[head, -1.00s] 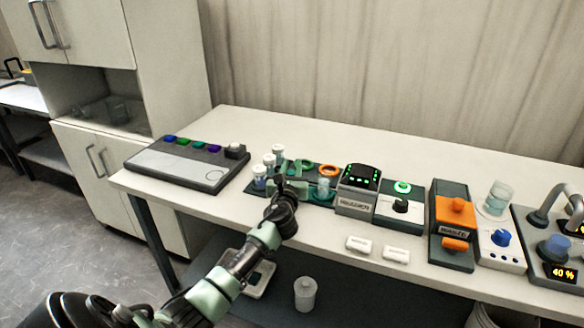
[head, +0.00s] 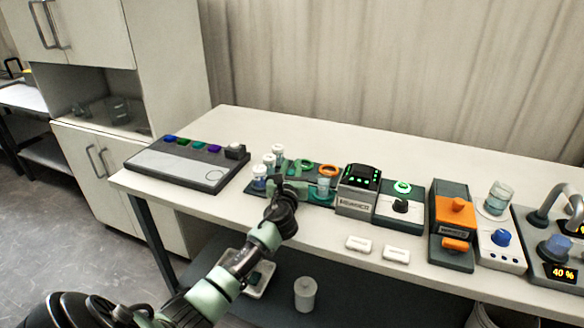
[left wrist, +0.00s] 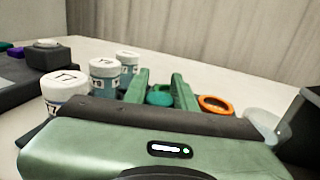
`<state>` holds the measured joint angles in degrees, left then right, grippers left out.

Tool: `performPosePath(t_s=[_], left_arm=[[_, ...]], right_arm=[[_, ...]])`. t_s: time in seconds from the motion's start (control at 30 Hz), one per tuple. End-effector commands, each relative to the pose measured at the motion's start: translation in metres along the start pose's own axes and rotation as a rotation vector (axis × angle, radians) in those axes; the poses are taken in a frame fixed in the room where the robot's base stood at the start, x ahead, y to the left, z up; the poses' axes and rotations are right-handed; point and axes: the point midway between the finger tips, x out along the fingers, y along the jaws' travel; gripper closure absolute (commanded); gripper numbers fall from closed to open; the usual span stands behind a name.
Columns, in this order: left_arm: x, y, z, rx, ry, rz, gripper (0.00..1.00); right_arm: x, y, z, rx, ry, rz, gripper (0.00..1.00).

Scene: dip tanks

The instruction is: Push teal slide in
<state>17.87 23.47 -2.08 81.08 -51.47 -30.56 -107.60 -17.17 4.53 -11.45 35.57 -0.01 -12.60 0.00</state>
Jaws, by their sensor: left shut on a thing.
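The teal slide (left wrist: 160,96) shows as a small rounded teal piece between the two green fingers of my left gripper (left wrist: 161,90) in the left wrist view. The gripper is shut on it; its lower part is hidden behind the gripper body. In the head view my left gripper (head: 292,178) reaches over the dark green rack near the table's front edge, and it hides most of the slide there. How far in the slide sits cannot be told. My right gripper is not in view.
White-capped vials (head: 269,161) stand just left of the gripper, and an orange ring (head: 329,170) is to its right. A grey box with green lights (head: 358,189) stands further right. The table's back is clear.

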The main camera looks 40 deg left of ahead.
Motion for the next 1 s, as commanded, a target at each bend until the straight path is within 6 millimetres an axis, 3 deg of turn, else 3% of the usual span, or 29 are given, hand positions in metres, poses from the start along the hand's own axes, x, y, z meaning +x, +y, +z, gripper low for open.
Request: performPosePath(t_s=[0.47,0.57,0.8,1.0], left_arm=[[0.000,-0.001,-0.001,0.001,0.001,-0.001,1.00],[-0.003,-0.012,0.000,0.000,0.002,-0.003,1.00],[-0.015,-0.057,-0.001,-0.001,0.003,-0.003,1.00],[-0.019,-0.068,-0.001,0.001,0.002,-0.001,1.00]], right_arm=[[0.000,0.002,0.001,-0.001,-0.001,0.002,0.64],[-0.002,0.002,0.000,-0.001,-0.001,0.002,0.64],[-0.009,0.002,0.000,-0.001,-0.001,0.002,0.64],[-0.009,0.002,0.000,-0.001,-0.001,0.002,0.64]])
